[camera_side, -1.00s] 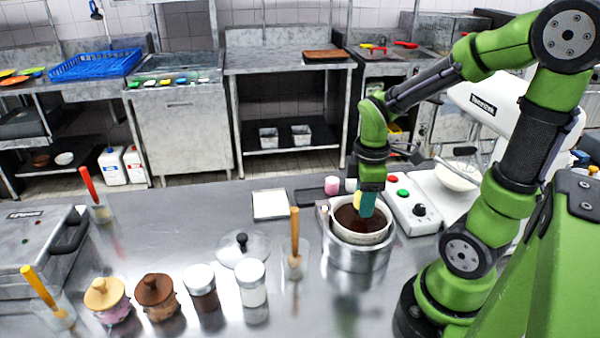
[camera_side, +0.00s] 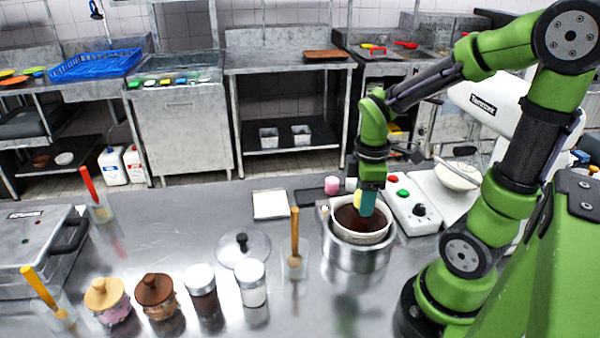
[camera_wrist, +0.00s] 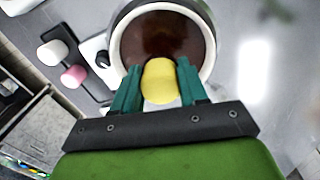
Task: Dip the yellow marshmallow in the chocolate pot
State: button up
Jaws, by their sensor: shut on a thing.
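The yellow marshmallow (camera_wrist: 159,81) is between the two teal fingers of my gripper (camera_wrist: 160,88) in the wrist view. The gripper is shut on it. In the side view the marshmallow (camera_side: 358,199) shows as a small yellow patch beside the teal fingers of my gripper (camera_side: 367,203). The chocolate pot (camera_side: 357,256) is a metal pot with a pale inner bowl of dark brown chocolate (camera_side: 352,219). The fingers are over the bowl, their tips low in front of the chocolate. I cannot tell whether the marshmallow touches the chocolate. The pot's pale rim (camera_wrist: 116,50) also shows in the wrist view.
A pink marshmallow (camera_side: 331,185) and a white one stand behind the pot. A control box with buttons (camera_side: 411,205) is right of it. A glass with a wooden-handled brush (camera_side: 294,260), a glass lid (camera_side: 244,250) and several jars stand to the left.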

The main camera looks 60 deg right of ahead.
jog(key=shift+r, duration=2.55)
